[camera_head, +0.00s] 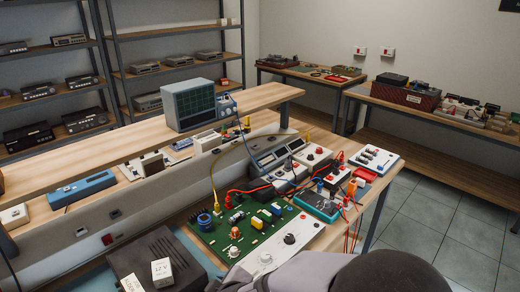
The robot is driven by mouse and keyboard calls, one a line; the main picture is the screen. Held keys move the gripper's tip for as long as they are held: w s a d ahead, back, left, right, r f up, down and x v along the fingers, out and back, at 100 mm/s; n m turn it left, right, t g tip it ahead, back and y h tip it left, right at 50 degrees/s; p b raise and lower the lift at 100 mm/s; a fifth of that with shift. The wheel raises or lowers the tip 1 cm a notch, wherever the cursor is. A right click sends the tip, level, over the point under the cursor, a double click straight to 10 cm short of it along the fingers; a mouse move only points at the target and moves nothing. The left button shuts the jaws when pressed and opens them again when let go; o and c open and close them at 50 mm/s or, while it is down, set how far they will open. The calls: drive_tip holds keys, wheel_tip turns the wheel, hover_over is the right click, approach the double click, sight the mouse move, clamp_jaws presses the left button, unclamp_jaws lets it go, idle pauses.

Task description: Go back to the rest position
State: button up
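Grey and dark rounded parts of my own arm fill the bottom edge, right of the middle. No gripper fingers show, so I cannot see my gripper or whether it holds anything. Just beyond the arm parts, a green circuit board (228,247) lies on the workbench with coils, knobs and coloured parts on it. A white panel with knobs (272,257) is at its right side, partly hidden by my arm.
A black box (135,255) at the lower left carries small white labelled blocks (162,271). Instruments with red and yellow leads, including a blue-edged meter (318,206), crowd the bench. An oscilloscope (190,105) stands on the upper shelf. Tiled floor (430,235) is clear at right.

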drive_tip(key=s+d+f+m+g+h, duration=0.1)
drive_tip(key=s+d+m+g+h, duration=0.15)
drive_tip(key=d, duration=0.65)
drive_tip(key=s+d+f+m+g+h, duration=0.1)
drive_tip(key=d+m, duration=0.3)
drive_tip(key=d, duration=0.5)
drive_tip(key=s+d+r+m+g+h, duration=0.1)
drive_tip(key=s+d+m+g, duration=0.2)
drive_tip(key=s+d+m, duration=0.3)
drive_tip(key=s+d, duration=0.2)
drive_tip(key=s, duration=0.1)
drive_tip(key=shift+d, duration=0.3)
